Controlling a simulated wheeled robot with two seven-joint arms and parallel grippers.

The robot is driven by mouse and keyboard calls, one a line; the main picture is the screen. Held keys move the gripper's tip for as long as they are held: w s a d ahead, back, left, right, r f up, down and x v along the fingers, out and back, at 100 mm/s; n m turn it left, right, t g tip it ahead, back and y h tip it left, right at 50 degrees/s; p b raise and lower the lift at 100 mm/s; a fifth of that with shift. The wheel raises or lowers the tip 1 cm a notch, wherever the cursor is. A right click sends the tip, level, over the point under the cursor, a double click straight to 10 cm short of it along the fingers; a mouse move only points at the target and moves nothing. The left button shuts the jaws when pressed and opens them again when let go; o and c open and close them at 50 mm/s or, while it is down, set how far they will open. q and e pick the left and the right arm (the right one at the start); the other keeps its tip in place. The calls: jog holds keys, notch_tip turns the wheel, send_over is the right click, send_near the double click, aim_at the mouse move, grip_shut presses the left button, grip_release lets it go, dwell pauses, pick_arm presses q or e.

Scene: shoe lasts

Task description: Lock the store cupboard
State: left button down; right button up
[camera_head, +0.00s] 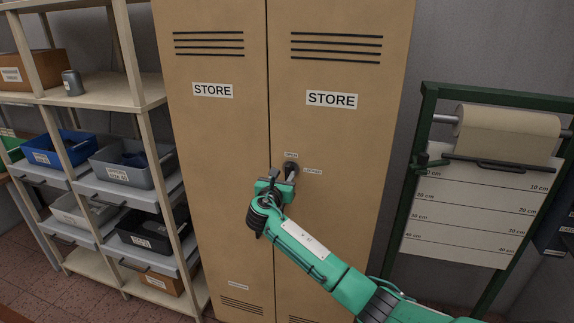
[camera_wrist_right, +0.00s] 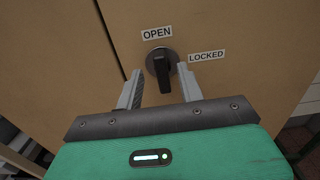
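The tan store cupboard (camera_head: 215,140) stands upright with both doors closed. Its dark turning handle (camera_head: 291,168) is on the right door, close to the seam. In the right wrist view the handle (camera_wrist_right: 162,72) stands nearly upright on a round plate, in line with the OPEN label (camera_wrist_right: 157,33). My right gripper (camera_head: 283,180) is in front of the handle. In the wrist view its two fingers (camera_wrist_right: 159,86) are apart, one on each side of the handle, with gaps. My left gripper is not in view.
A shelf rack (camera_head: 105,92) with several bins stands left of the cupboard. A green frame (camera_head: 420,140) with a paper roll (camera_head: 505,130) stands to the right. The cupboard front around the handle is clear.

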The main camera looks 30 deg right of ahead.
aim_at(287, 170)
jog(key=shift+p+x, duration=0.6)
jog(key=shift+x, duration=2.05)
grip_shut()
